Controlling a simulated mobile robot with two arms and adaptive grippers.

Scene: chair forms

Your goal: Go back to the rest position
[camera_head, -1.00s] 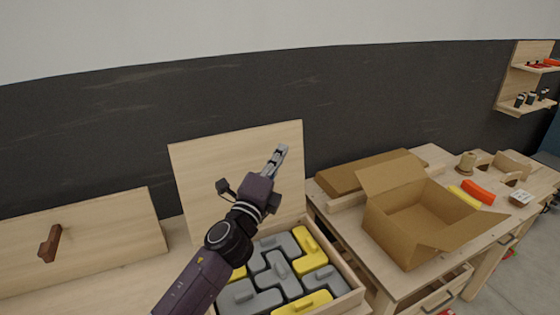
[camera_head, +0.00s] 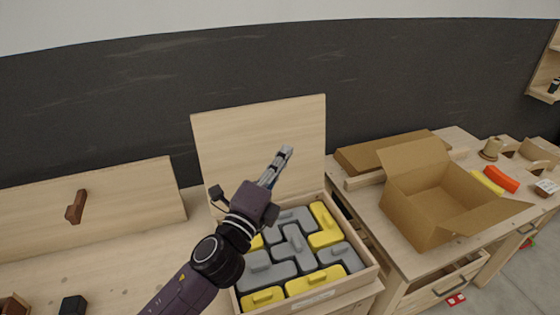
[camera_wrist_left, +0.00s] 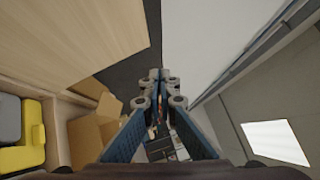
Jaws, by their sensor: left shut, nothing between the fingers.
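My left gripper (camera_head: 284,152) is shut and empty. My right gripper is in neither view.
A wooden box (camera_head: 371,272) with grey and yellow puzzle-like blocks (camera_head: 297,245) lies below my left arm. An open cardboard box (camera_head: 440,205) stands on the bench at right. A wooden panel with a brown handle (camera_head: 76,207) stands at left. The air around the gripper is clear.

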